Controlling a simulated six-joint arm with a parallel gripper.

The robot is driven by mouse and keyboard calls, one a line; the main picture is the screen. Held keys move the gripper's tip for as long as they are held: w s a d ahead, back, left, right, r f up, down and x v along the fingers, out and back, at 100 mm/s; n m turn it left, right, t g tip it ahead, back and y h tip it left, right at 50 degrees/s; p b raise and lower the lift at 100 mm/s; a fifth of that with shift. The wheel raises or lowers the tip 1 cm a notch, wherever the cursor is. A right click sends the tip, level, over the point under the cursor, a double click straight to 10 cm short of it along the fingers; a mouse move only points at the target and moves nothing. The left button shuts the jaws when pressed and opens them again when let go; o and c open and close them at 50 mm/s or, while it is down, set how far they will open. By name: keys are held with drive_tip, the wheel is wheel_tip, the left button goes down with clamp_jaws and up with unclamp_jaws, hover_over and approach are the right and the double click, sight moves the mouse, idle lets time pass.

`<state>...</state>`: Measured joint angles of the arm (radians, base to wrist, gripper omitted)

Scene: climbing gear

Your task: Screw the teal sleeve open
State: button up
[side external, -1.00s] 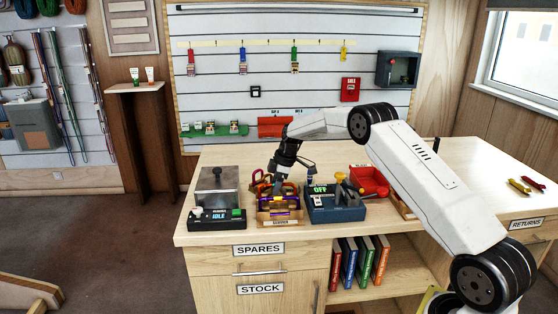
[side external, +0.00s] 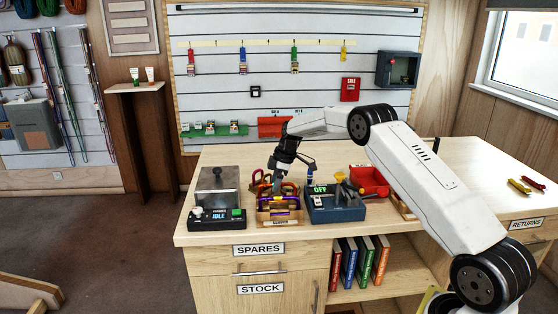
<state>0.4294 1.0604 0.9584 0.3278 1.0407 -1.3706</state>
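A wooden tray (side external: 264,217) on the counter holds several carabiners (side external: 258,188) in red, orange and purple. They overlap and are small here. I cannot make out a teal sleeve on any of them; it is hidden or too small to tell. My gripper (side external: 275,186) points down over the back of the tray, among the carabiners. Its fingertips are dark and blend with the gear, so I cannot tell whether they are open or shut, or whether they touch a carabiner.
Left of the tray stands a tester reading IDLE (side external: 215,216). A red bin (side external: 370,183) stands behind that. Two carabiner-like pieces (side external: 526,186) lie at the far right.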

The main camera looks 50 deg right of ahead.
drive_tip(key=shift+r, duration=0.75)
drive_tip(key=shift+s+a, duration=0.5)
drive_tip(key=shift+a, duration=0.05)
drive_tip(key=shift+r, duration=0.1)
wheel_tip(320, 180, up, 10)
idle(1.1)
drive_tip(key=s+a+f+m+h, duration=0.25)
drive_tip(key=s+a+m, duration=0.25)
drive_tip(key=s+a, duration=0.7)
drive_tip(key=s+a+f+m, duration=0.2)
drive_tip(key=s+a, duration=0.2)
drive_tip(key=s, duration=0.5)
drive_tip(key=s+a+f+m, duration=0.2)
drive_tip(key=s+a+f, duration=0.1)
drive_tip(key=s, duration=0.6)
drive_tip(key=shift+a+f, duration=0.35)
drive_tip(key=shift+a, duration=0.5)
